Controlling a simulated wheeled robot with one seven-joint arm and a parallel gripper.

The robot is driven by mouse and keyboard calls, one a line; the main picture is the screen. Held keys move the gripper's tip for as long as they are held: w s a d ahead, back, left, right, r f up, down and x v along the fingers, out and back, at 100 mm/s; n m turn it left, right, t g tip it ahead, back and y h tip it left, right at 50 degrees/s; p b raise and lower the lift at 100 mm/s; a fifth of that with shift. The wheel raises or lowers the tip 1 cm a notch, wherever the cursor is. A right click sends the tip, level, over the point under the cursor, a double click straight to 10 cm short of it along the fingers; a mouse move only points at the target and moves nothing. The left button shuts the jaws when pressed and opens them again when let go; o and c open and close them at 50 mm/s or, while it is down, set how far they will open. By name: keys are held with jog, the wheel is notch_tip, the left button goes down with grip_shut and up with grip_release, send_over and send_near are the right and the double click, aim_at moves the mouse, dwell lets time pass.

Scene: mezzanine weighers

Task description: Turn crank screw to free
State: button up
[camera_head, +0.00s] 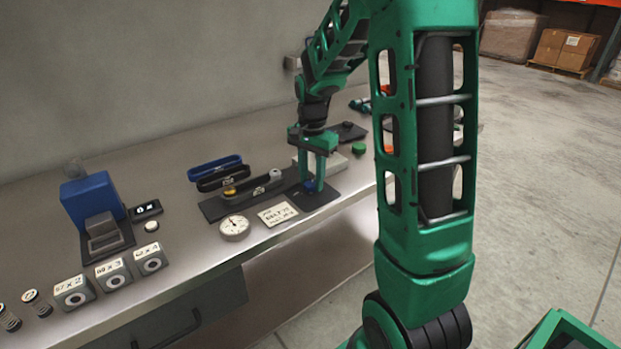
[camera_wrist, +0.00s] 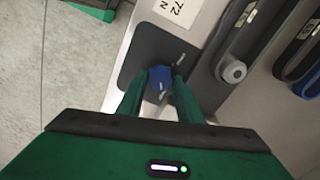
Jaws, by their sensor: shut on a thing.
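A small blue knob (camera_head: 309,186), perhaps part of the crank screw, stands on a dark mat (camera_head: 322,199) near the bench's front edge. It also shows in the wrist view (camera_wrist: 160,76), between my two green fingers. My gripper (camera_head: 316,182) points down and is shut on this blue knob. The fingers partly hide the knob in the head view. Close by is a black bar-like device with a grey round knob (camera_wrist: 234,71); the bar lies apart from my fingers. I cannot tell the screw's turn or thread from these views.
A round dial gauge (camera_head: 234,227) and a printed card (camera_head: 278,214) lie left of my gripper. A light block (camera_head: 334,163) and a green round piece (camera_head: 358,148) are behind and right. A blue-topped machine (camera_head: 93,202) and marked blocks (camera_head: 113,274) stand farther left.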

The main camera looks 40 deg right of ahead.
jog(key=shift+w+a+n, duration=0.1)
jog(key=shift+a+n, duration=0.05)
jog(key=shift+n, duration=0.65)
jog(key=n, duration=0.4)
jog(key=shift+a, duration=0.15)
jog(key=n, duration=0.6)
jog(key=shift+n, duration=0.4)
jog(key=n, duration=0.6)
jog(key=shift+s, duration=0.2)
jog(key=n, duration=0.5)
jog(key=shift+d, duration=0.2)
jog(key=shift+n, duration=0.3)
jog(key=shift+d, duration=0.1)
